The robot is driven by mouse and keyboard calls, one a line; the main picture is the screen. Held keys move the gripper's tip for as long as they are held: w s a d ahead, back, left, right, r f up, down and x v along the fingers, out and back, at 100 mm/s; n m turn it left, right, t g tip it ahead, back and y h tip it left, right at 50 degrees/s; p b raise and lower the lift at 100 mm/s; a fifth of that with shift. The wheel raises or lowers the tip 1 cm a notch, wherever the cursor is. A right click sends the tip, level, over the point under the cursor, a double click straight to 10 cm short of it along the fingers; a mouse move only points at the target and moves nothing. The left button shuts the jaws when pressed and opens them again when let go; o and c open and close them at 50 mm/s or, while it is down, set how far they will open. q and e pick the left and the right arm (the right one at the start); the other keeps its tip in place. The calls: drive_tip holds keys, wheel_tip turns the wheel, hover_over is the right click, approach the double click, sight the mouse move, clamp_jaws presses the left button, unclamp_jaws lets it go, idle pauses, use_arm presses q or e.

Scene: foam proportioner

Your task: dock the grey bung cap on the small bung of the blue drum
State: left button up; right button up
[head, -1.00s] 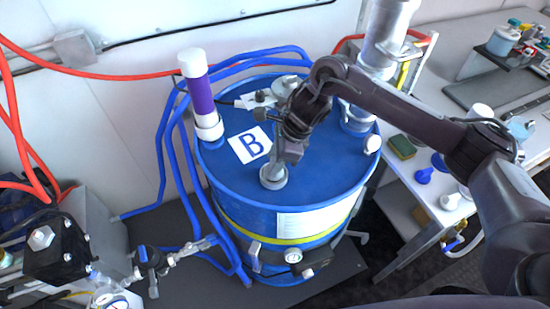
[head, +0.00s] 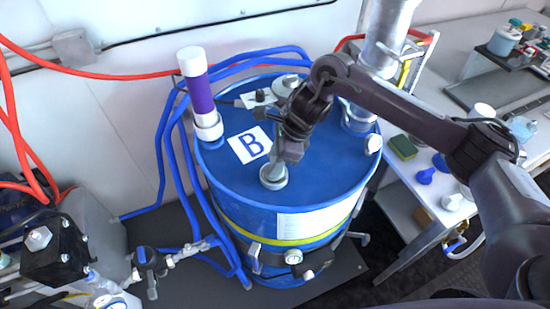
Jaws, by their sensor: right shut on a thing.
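The blue drum (head: 225,180) stands upright in the middle of the view, with a white label marked B (head: 249,145) on its lid. My right gripper (head: 276,168) reaches down over the front part of the lid and is shut on the grey bung cap (head: 273,180). The cap is a round grey piece at the lid surface; the small bung beneath it is hidden, so I cannot tell how the cap sits on it. My left gripper is not in view.
A purple and white cylinder (head: 199,92) stands at the lid's left edge. A silver pipe (head: 385,45) rises at the back right. Blue hoses (head: 172,130) run along the drum's left side. A white bench (head: 425,195) with a green sponge (head: 403,147) is at the right.

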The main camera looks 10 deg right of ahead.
drive_tip(key=shift+f+b, duration=0.4)
drive_tip(key=shift+f, duration=0.05)
drive_tip(key=o, duration=0.7)
drive_tip(key=shift+r, duration=0.1)
drive_tip(key=p+v, duration=0.5)
drive_tip(key=v, duration=0.6)
drive_tip(key=shift+p, duration=0.3)
drive_tip(key=shift+a, duration=0.15)
